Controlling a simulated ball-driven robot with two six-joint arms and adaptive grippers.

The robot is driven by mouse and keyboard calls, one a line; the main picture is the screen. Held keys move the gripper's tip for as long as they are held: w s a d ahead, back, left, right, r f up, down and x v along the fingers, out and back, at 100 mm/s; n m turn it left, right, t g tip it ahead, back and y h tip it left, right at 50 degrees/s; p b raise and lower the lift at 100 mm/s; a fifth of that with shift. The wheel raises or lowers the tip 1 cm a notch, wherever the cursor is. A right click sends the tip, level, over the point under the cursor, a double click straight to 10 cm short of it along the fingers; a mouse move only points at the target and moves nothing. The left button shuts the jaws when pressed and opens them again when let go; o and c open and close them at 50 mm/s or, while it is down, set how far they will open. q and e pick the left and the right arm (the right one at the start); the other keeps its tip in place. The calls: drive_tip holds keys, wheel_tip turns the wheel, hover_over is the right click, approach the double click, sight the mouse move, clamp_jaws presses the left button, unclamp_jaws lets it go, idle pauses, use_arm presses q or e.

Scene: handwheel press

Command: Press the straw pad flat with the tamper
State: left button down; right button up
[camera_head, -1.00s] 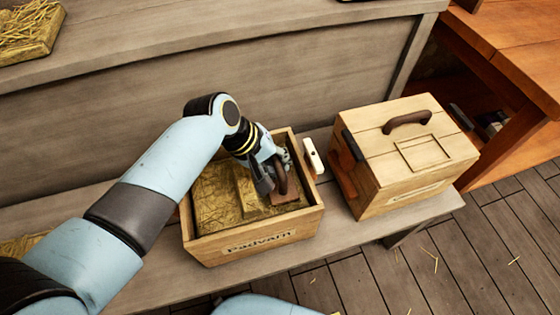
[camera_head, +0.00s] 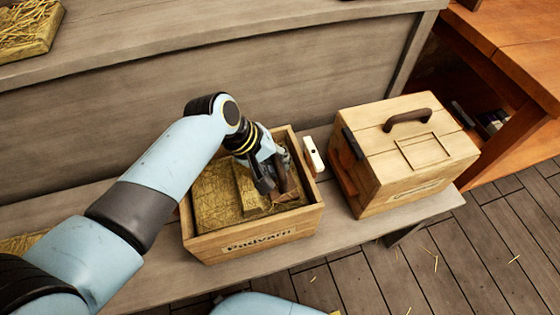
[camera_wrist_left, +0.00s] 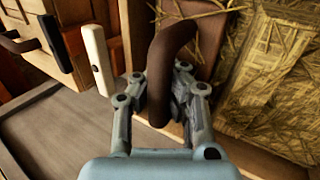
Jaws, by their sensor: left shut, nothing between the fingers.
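The straw pad (camera_head: 215,196) fills the open wooden box (camera_head: 205,250), with a raised block-like part in its middle. It also shows at the right of the left wrist view (camera_wrist_left: 285,85). The tamper (camera_head: 287,184), with a brown curved handle (camera_wrist_left: 160,75), is at the box's right side over the straw. It looks tilted; whether its plate touches the straw is hidden. My left gripper (camera_head: 275,180) is shut at the tamper, its fingers beside the handle; their tips are partly hidden. My right gripper is not in view.
A closed wooden box (camera_head: 370,180) with a brown top handle stands to the right on the bench. A white-faced block (camera_head: 313,156) sits between the boxes. Another straw pad (camera_head: 30,30) lies on the upper shelf. An orange table (camera_head: 510,50) is at the far right.

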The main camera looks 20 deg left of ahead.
use_arm(q)
drive_tip(key=shift+s+f, duration=0.1)
drive_tip(key=shift+f, duration=0.4)
idle(0.8)
drive_tip(key=shift+f, duration=0.1)
idle(1.3)
drive_tip(key=shift+s+a+f+p, duration=0.15)
drive_tip(key=shift+f+p, duration=0.1)
drive_tip(key=shift+p, duration=0.15)
idle(0.9)
drive_tip(key=r+p, duration=1)
drive_tip(key=p, duration=0.1)
drive_tip(key=shift+w+r, duration=0.2)
drive_tip(key=shift+w, duration=0.05)
drive_tip(key=shift+f, duration=0.1)
